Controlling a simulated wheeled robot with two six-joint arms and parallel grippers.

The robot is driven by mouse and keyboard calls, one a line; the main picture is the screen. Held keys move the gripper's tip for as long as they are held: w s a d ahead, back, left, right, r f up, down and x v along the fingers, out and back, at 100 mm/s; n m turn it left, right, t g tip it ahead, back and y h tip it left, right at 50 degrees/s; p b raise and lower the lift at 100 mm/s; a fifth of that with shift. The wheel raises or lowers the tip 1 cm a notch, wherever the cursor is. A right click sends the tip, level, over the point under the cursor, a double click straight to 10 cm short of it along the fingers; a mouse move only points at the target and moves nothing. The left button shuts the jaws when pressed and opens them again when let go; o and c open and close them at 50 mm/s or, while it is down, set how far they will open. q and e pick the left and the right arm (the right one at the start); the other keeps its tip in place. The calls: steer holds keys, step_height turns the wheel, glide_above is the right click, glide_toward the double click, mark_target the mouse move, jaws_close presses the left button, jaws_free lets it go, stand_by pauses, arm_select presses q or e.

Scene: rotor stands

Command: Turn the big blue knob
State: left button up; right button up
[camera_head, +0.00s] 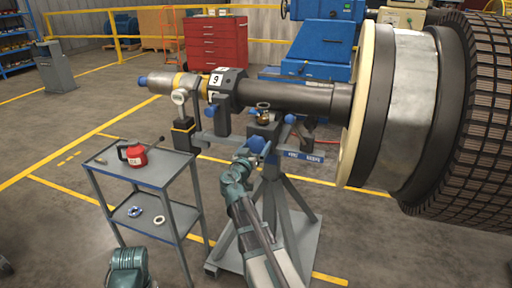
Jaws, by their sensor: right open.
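The big blue knob (257,146) sits on the front of the rotor stand (272,188), below the grey shaft. My right arm comes up from the bottom of the picture, and its open gripper (246,154) is right at the knob's left and lower side. Whether the fingers touch the knob is too small to tell. A smaller blue knob (290,118) sits higher and to the right on the same stand. My left gripper is not in view; only a teal part of mine shows at the bottom left.
A grey cart (150,172) with a red container (133,154) stands left of the stand. The rotor shaft (290,96) runs above my right gripper to a large rotor (405,100) at the right. A red tool chest (216,45) stands behind.

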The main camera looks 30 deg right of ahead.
steer(key=c, duration=1.1)
steer(key=n, duration=0.4)
steer(key=shift+n, duration=2.3)
steer(key=o, duration=1.1)
